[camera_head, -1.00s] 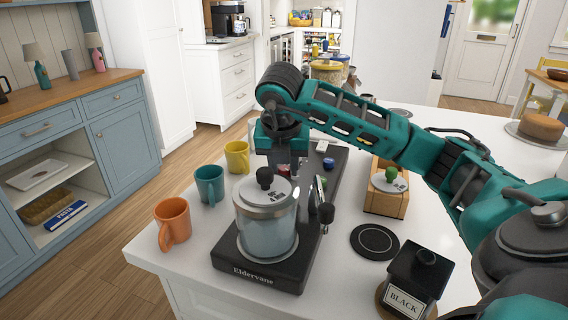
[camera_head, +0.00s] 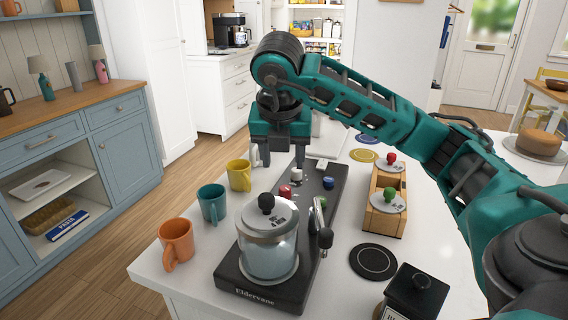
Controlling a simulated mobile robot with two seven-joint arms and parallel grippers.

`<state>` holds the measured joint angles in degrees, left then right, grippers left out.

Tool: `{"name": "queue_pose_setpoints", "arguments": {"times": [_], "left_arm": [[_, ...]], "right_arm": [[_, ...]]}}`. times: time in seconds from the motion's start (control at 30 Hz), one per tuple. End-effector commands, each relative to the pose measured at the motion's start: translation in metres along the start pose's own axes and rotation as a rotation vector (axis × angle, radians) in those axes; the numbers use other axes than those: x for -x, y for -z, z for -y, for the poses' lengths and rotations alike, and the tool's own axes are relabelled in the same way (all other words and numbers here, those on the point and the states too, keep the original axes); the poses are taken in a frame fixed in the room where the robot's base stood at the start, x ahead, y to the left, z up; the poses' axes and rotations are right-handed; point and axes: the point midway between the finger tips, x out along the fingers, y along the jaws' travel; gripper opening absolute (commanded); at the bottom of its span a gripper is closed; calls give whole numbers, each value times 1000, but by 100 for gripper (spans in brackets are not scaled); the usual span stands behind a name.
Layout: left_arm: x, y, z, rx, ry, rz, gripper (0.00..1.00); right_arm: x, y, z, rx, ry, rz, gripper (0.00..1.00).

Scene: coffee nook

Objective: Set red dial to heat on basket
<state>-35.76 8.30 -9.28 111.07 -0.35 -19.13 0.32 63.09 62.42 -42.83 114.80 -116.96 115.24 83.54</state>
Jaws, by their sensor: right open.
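The red dial (camera_head: 285,191) sits on the flat top of the long black Eldervane machine (camera_head: 316,208), behind the glass jar. A white dial (camera_head: 296,174) and a blue dial (camera_head: 328,182) are near it. Any markings around the red dial are too small to read. My right gripper (camera_head: 282,160) points down just behind and above the red and white dials, fingers apart and empty. It appears not to touch the dials. My left gripper is not in view. I cannot make out a basket marking on the machine.
The lidded glass jar (camera_head: 268,240) stands on the machine's front. Orange (camera_head: 176,243), teal (camera_head: 213,204) and yellow (camera_head: 239,175) mugs line its left side. A wooden box (camera_head: 384,212) and a black round coaster (camera_head: 373,261) are to the right.

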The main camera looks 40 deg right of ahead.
Motion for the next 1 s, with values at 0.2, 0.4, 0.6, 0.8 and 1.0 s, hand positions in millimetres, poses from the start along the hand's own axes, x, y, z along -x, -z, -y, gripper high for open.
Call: {"name": "queue_pose_setpoints", "arguments": {"times": [0.2, 0.4, 0.6, 0.8, 1.0], "left_arm": [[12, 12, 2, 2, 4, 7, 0], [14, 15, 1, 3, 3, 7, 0], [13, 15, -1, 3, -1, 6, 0], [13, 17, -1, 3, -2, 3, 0], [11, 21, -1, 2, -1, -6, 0]], "right_arm": [[32, -1, 0, 0, 0, 1, 53], [37, 0, 0, 0, 1, -1, 53], [36, 0, 0, 0, 1, -1, 53], [36, 0, 0, 0, 1, -1, 53], [36, 0, 0, 0, 1, -1, 53]]}}
